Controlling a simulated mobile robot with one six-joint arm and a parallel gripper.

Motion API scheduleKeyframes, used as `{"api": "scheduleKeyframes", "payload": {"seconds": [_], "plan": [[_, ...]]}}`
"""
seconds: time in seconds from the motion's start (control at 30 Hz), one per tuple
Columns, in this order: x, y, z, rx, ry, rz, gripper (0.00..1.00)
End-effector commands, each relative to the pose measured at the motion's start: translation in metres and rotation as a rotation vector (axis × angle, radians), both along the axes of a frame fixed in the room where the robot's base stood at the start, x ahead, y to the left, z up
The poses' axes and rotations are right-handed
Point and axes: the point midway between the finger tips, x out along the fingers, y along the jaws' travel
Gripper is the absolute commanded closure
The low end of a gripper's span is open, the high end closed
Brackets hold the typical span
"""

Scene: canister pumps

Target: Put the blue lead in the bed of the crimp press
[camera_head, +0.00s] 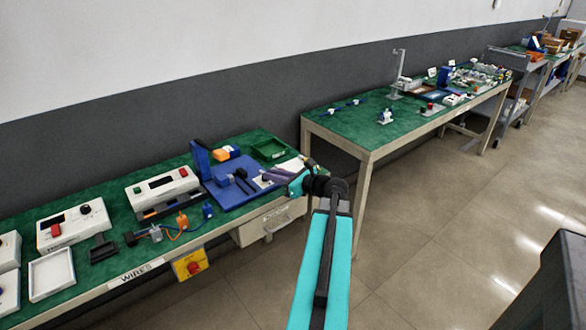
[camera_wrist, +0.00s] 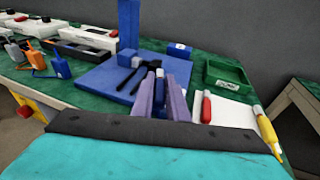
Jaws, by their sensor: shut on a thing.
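My gripper (camera_wrist: 161,98) has purple fingers and is shut on a slim piece (camera_wrist: 159,74) with a blue body and pale tip, mostly hidden between the fingers. I cannot tell whether it is the blue lead. A blue piece (camera_head: 207,210) stands at the table's front edge, beside an orange lead (camera_head: 180,226). A white console (camera_head: 160,187) with green and red buttons has a dark bed along its front. No press label is readable.
The blue plate carries a tall blue upright (camera_head: 201,159) and black bars (camera_wrist: 131,75). A green tray (camera_wrist: 226,74), a white sheet (camera_wrist: 228,113) and a yellow-handled tool (camera_wrist: 267,128) lie to the right. A white tray (camera_head: 51,274) is at the left. A second table (camera_head: 345,122) stands beyond a gap.

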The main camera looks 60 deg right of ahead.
Motion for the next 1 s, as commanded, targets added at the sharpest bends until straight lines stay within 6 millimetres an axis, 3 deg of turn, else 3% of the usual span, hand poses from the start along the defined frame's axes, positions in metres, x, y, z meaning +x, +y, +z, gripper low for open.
{"api": "scheduleKeyframes", "payload": {"seconds": [0.3,0.6,0.8,1.0], "plan": [[-0.072,-0.056,0.001,-0.003,-0.001,-0.129,1.0],[-0.138,-0.094,0.002,-0.006,-0.001,-0.238,1.0],[-0.159,-0.104,0.002,-0.006,-0.001,-0.27,1.0],[-0.161,-0.105,0.002,-0.005,-0.001,-0.275,1.0]]}}
